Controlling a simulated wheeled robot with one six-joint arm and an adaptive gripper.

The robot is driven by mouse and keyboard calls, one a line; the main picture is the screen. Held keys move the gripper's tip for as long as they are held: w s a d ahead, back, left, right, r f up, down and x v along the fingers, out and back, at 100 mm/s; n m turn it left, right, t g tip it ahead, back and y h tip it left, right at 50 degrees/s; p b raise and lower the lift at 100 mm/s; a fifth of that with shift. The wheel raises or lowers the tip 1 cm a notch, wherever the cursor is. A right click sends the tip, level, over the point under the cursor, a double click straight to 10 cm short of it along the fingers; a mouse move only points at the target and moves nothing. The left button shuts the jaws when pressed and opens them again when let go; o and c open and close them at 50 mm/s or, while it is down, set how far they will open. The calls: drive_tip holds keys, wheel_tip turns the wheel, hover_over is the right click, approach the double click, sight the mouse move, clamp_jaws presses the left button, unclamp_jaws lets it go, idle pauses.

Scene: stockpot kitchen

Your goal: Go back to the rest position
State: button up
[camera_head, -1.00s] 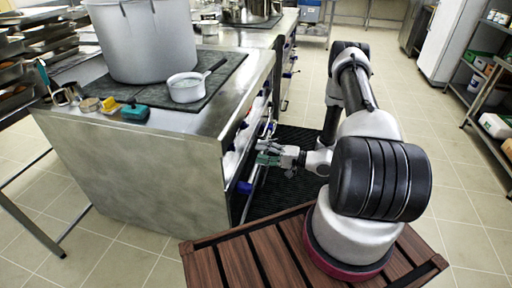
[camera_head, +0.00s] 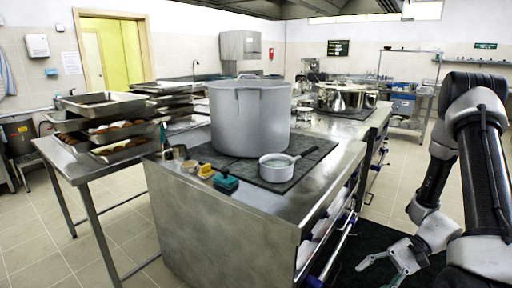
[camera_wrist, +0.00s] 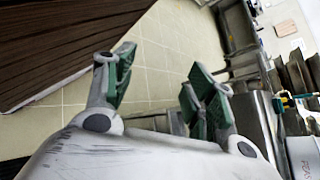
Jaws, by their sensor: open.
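My gripper (camera_head: 384,266) is low at the right of the head view, beside the steel stove block and apart from it. In the wrist view my gripper (camera_wrist: 160,88) has its two green-padded fingers spread wide, with nothing between them but tiled floor. My arm is folded at the right edge of the head view.
The stove block (camera_head: 225,225) carries a large stockpot (camera_head: 248,120), a small saucepan (camera_head: 277,168) and a teal block (camera_head: 226,182). A steel table with stacked trays (camera_head: 110,125) stands left. A dark floor mat (camera_head: 375,240) lies right of the stove. Tiled floor is open beyond.

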drive_tip(key=s+d+r+n+h, duration=0.2)
drive_tip(key=r+h, duration=0.1)
drive_tip(key=r, duration=0.4)
drive_tip(key=s+d+r+n+t+h, duration=0.1)
drive_tip(key=s+d+r+h, duration=0.1)
drive_tip(key=d+r+h, duration=0.3)
drive_tip(key=s+r+n+h, duration=0.1)
drive_tip(key=r+n+h, duration=0.1)
drive_tip(key=r, duration=0.6)
drive_tip(key=s+a+r+n+t+h, duration=0.2)
drive_tip(key=r+t, duration=0.4)
drive_tip(key=r, duration=0.5)
drive_tip(key=shift+s+a+r+n, duration=0.2)
drive_tip(key=shift+s+r+n, duration=0.2)
drive_tip(key=shift+s+n, duration=0.3)
